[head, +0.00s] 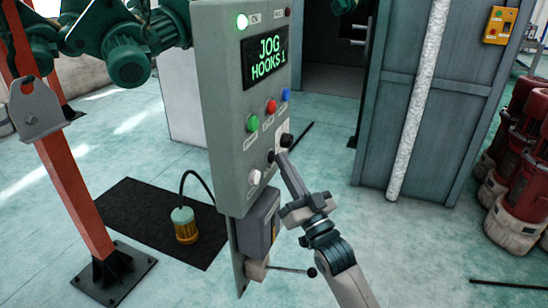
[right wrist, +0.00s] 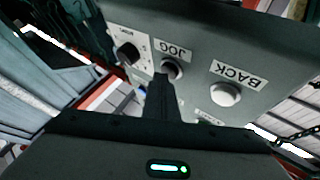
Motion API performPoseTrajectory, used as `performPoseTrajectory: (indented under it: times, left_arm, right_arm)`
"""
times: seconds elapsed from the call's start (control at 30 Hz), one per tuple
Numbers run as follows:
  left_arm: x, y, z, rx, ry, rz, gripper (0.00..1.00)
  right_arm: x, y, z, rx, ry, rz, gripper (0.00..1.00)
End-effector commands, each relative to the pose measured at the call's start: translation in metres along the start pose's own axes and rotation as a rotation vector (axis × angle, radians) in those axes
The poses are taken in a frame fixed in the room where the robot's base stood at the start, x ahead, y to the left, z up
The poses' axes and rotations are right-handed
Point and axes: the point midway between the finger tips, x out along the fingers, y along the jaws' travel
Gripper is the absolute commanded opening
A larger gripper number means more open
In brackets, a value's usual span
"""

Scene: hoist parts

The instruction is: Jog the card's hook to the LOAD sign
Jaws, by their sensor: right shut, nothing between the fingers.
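The grey control box (head: 225,110) stands mid-picture in the head view. Its lit display (head: 268,57) reads "JOG HOOKS 1" in green. The dark JOG button (head: 270,156) is low on its face, above the white BACK button (head: 254,177). My right gripper (head: 281,157) is shut and empty, its fingertips right at the JOG button. In the right wrist view the fingertips (right wrist: 163,80) overlap the edge of the JOG button (right wrist: 173,69); I cannot tell whether they press it. The hook, its card and the LOAD sign do not show. My left gripper is out of view.
A green button (head: 252,123), a red button (head: 271,106), a blue button (head: 285,95) and a black selector knob (head: 286,140) are close by on the box. A lever (head: 292,270) sticks out below. An orange post (head: 70,175) stands left.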

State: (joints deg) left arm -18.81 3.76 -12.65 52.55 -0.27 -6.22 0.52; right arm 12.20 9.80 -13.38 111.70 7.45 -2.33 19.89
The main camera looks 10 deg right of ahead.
Motion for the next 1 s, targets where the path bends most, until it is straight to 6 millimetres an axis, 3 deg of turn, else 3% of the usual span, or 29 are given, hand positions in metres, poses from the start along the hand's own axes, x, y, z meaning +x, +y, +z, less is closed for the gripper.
performPoseTrajectory:
  times: [1.0]
  left_arm:
    - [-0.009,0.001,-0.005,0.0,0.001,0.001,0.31]
  right_arm:
    - [-0.021,0.016,-0.016,-0.003,-0.002,0.0,0.0]
